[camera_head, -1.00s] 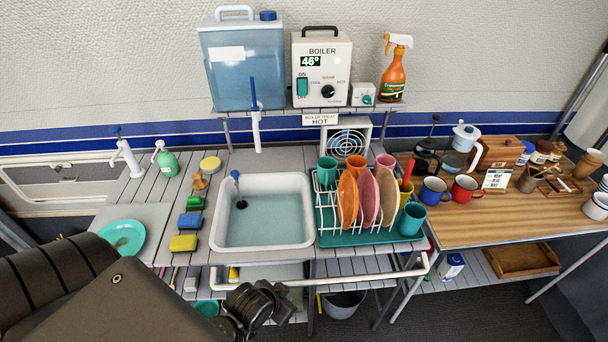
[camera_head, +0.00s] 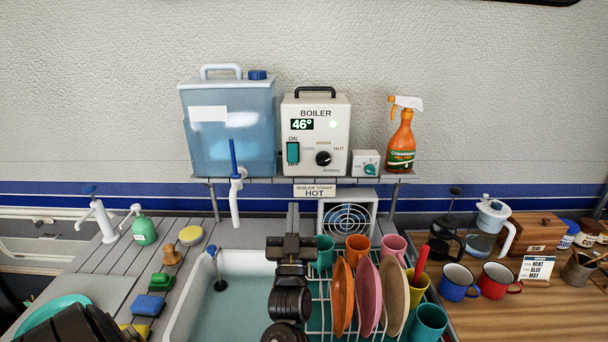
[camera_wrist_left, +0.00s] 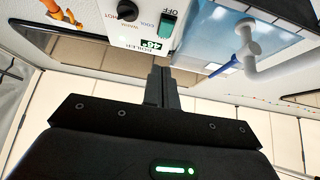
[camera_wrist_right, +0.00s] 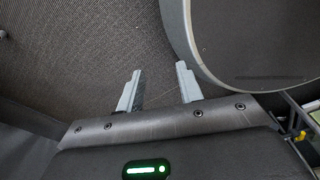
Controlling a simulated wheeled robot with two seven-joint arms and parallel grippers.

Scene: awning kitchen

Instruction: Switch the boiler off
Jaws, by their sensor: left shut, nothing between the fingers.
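The white boiler (camera_head: 330,110) stands on the shelf above the sink, with a lit 46° display (camera_head: 302,124) and a pale green lamp. Its green rocker switch (camera_head: 293,153) sits at the front's lower left, between ON and OFF; I cannot tell which way it is pressed. The black knob (camera_head: 323,158) is to its right. My left gripper (camera_head: 293,210) points up in front of and below the shelf, shut and empty, apart from the switch. The left wrist view shows the gripper (camera_wrist_left: 162,82) and switch (camera_wrist_left: 166,26). My right gripper (camera_wrist_right: 159,72) is open and empty over dark floor.
A blue water tank (camera_head: 228,130) with a tap (camera_head: 235,195) stands left of the boiler. A dish rack with plates and cups lies below, beside the sink (camera_head: 180,310).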

